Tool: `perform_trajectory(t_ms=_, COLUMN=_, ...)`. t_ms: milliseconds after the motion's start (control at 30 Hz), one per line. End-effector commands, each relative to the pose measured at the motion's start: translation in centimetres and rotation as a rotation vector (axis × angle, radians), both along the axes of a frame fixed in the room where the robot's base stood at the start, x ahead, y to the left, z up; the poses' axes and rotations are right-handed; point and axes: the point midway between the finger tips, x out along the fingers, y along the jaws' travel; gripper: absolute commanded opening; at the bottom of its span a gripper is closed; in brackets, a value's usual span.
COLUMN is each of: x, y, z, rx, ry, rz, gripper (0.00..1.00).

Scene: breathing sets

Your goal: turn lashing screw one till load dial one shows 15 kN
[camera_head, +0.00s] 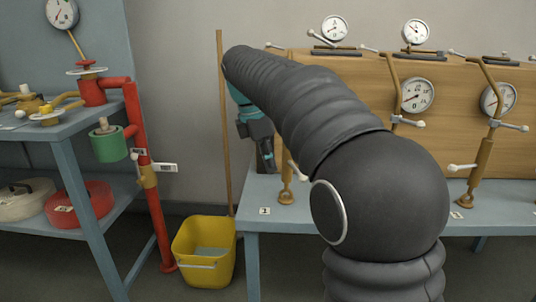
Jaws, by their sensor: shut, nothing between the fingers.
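The label "1" (264,211) is on the front of the blue-grey bench. Next to it the brass lower end of a lashing screw (286,190) stands, with an eye at its foot and a white-tipped handle; my arm hides its upper part. My gripper (270,166) is shut and empty, pointing down just left of this screw; I cannot tell whether it touches. No dial is visible directly above this screw, where my arm covers the wooden board. I cannot tell which dial is load dial one.
Two more lashing screws hang before the wooden board (460,70), with dials (417,95) and (498,98) beside them. Smaller dials (334,28) stand on top. A wooden pole (225,120), a yellow bucket (204,262) and a red pipe (139,130) stand left.

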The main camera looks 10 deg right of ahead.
Motion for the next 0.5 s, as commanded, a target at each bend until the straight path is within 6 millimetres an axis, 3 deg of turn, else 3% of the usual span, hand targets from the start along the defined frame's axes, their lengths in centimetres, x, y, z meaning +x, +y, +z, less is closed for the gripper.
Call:
perform_trajectory(t_ms=267, x=0.0, y=-1.4, z=-5.1, rx=0.001, ry=0.001, rz=-0.002, gripper=0.00)
perform_trajectory(t_ms=500, x=0.2, y=-4.4, z=-4.0, rx=0.001, ry=-0.001, rz=-0.004, gripper=0.00)
